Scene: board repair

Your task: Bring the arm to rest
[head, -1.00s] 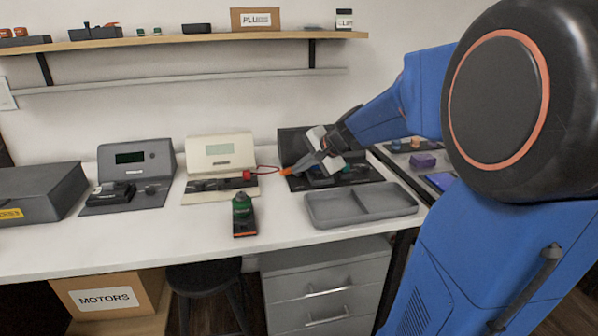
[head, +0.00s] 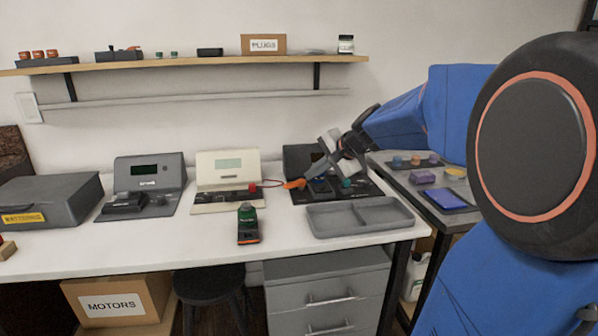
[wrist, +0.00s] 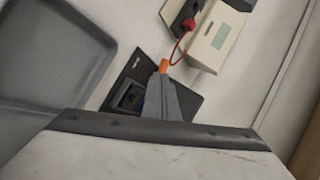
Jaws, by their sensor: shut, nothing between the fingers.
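My gripper (head: 296,184) is shut and empty. Its grey fingers end in an orange tip and point down-left over the dark board station (head: 325,192) at the right of the bench. In the wrist view the gripper (wrist: 164,68) covers part of that station (wrist: 128,92), where a dark square socket shows beside the fingers. The fingertips look close to the end of a red lead (head: 270,183) from the cream tester (head: 228,165). I cannot tell whether they touch it.
A dark grey tester (head: 150,174) and a grey case (head: 50,200) are further left. A side table (head: 415,180) holds coloured parts.

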